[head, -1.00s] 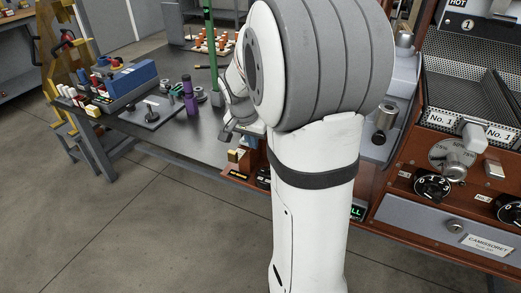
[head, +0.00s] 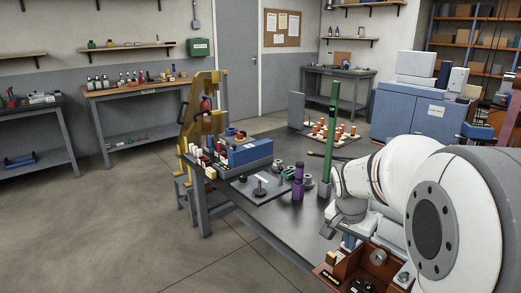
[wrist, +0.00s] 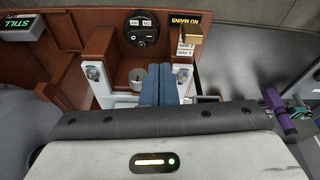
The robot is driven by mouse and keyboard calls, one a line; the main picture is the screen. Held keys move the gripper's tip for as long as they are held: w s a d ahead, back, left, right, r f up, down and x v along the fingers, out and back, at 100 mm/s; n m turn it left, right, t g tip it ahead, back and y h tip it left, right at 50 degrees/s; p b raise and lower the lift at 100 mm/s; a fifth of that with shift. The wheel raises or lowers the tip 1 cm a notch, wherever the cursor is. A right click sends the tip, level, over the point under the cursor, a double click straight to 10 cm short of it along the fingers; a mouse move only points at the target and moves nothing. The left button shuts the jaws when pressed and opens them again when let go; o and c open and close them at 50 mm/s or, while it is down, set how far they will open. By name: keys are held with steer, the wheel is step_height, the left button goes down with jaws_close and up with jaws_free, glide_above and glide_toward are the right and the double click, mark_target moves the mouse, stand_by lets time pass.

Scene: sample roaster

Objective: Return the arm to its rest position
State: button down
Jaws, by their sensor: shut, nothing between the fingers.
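My gripper (wrist: 157,88) shows in the wrist view as two blue fingers closed together, with nothing between them. They point at an open brown wooden housing (wrist: 101,43) with a black round dial (wrist: 142,29) and a small metal cylinder (wrist: 138,76). I cannot tell the exact gap between fingertips and housing. In the head view my arm (head: 430,215) is folded at the lower right, and the gripper (head: 348,242) hangs low over the same housing (head: 385,265), partly hidden by my wrist.
The dark workbench (head: 290,225) holds a blue box (head: 250,152), a purple cylinder (head: 298,182), a tall green post (head: 332,140) and a board of orange-topped pieces. A yellow frame (head: 205,115) stands at its left end. Open floor (head: 110,220) lies to the left.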

steer(key=s+a+r+n+y+p, duration=0.1)
steer(key=s+a+r+n+p, duration=0.3)
steer(key=s, duration=0.4)
steer(key=s+a+r+n+y+p, duration=0.1)
steer(key=s+a+r+n+p, duration=0.4)
steer(key=s+a+r+p, duration=0.2)
step_height(320, 180, up, 2)
steer(key=shift+s+a+r+n+t, duration=0.1)
steer(key=shift+s+a+n+t, duration=0.2)
steer(key=shift+s, duration=0.8)
